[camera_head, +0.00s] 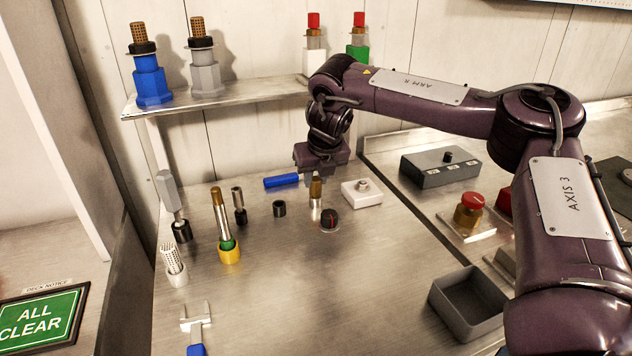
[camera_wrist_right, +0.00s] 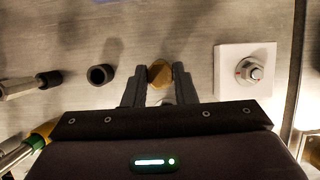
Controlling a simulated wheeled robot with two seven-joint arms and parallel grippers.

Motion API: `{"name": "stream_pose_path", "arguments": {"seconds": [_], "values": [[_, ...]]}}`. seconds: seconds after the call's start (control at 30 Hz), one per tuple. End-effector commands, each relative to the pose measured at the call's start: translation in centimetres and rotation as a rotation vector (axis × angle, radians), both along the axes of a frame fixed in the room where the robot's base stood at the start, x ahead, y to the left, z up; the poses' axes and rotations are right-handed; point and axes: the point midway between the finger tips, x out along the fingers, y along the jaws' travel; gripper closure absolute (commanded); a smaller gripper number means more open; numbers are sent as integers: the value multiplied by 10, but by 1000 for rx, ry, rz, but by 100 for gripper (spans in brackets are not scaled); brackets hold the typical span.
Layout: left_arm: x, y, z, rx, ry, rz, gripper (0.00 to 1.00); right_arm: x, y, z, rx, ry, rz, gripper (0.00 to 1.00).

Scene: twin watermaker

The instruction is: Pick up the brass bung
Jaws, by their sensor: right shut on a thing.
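The brass bung (camera_head: 316,187) is a small brown-gold piece above a silver cylinder (camera_head: 316,207) on the steel bench. It also shows in the right wrist view (camera_wrist_right: 159,72), between the two dark fingers. My right gripper (camera_head: 317,179) reaches down over it from above, shut on the bung. Whether the bung is still seated in the silver cylinder I cannot tell. My left gripper is not in view.
A yellow-based tool holder (camera_head: 229,254) stands left. A grey bin (camera_head: 468,303) is at front right. The front middle is clear.

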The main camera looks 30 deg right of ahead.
Motion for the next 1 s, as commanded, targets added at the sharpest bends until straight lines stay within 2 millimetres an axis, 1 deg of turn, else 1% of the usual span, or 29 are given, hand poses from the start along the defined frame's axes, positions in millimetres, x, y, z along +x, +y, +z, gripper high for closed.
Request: {"name": "stream_pose_path", "arguments": {"seconds": [0.17, 0.27, 0.37, 0.47, 0.5, 0.57, 0.6, 0.7, 0.8, 0.9, 1.0], "values": [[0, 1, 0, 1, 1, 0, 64, 1, 0, 18, 0, -3, 0, 95], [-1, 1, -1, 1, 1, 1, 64, 1, 0, 36, 0, -4, -1, 95], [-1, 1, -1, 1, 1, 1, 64, 1, 1, 60, 1, -5, 0, 95], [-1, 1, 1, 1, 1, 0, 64, 1, 1, 88, 2, -6, 0, 95], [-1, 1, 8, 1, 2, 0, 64, 1, 1, 104, -1, -6, 0, 95], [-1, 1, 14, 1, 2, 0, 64, 1, 1, 122, -1, -6, 0, 95], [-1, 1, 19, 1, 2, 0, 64, 1, 1, 135, -3, -5, 1, 95], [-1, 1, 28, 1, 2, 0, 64, 1, 0, 158, -3, -4, 0, 95], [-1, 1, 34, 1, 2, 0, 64, 0, 0, 176, -2, -4, 0, 95], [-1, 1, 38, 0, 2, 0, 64, 0, 0, 188, -2, -2, 1, 95], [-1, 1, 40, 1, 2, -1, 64, 0, 0, 195, 0, 0, 1, 95]]}}
